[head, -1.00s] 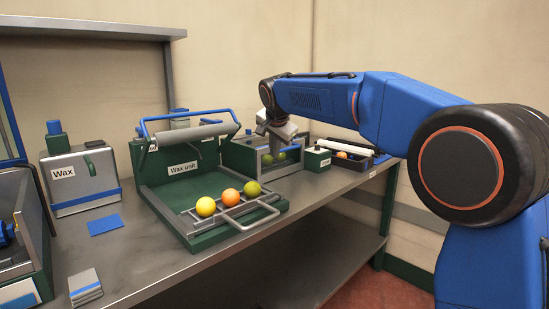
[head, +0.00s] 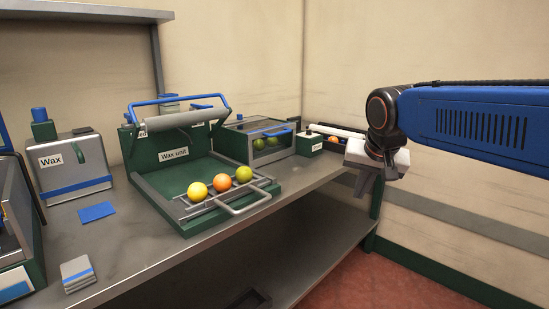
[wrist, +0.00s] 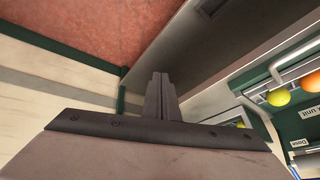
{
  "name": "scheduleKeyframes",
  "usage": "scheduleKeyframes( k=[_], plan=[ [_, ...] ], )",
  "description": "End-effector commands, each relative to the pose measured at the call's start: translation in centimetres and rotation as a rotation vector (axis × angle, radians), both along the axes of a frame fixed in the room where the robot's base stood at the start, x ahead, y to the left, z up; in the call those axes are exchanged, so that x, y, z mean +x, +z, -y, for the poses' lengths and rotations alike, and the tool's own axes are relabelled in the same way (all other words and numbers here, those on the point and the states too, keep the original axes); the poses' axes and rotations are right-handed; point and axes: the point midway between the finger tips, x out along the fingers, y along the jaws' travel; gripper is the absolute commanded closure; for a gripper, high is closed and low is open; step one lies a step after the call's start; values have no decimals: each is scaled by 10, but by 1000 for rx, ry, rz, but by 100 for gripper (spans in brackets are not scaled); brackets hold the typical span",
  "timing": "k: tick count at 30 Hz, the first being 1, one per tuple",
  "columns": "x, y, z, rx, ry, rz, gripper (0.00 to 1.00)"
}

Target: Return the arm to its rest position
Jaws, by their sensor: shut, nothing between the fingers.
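My gripper (head: 366,186) hangs at the right end of the workbench in the head view, near the bench's edge and apart from the things on it. In the wrist view its fingers (wrist: 160,97) are together with nothing between them. My blue arm (head: 475,125) reaches in from the right side of the head view. The rest position itself is not marked in either view.
The wax unit (head: 160,185) holds a yellow, an orange and a green fruit on its rack. A box with green fruit (head: 230,142) and a tray (head: 350,132) with an orange one stand behind. Open floor (head: 400,275) lies to the right.

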Motion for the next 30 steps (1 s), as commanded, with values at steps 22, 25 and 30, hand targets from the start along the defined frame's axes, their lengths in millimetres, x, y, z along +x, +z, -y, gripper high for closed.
scheduleKeyframes(
  k=[22, 25, 30],
  plan=[
    [-227, -158, 73, -130, 245, -85, 100],
    [-235, -166, 74, -135, 256, -88, 100],
    [-237, -167, 75, -136, 259, -89, 100]
  ],
)
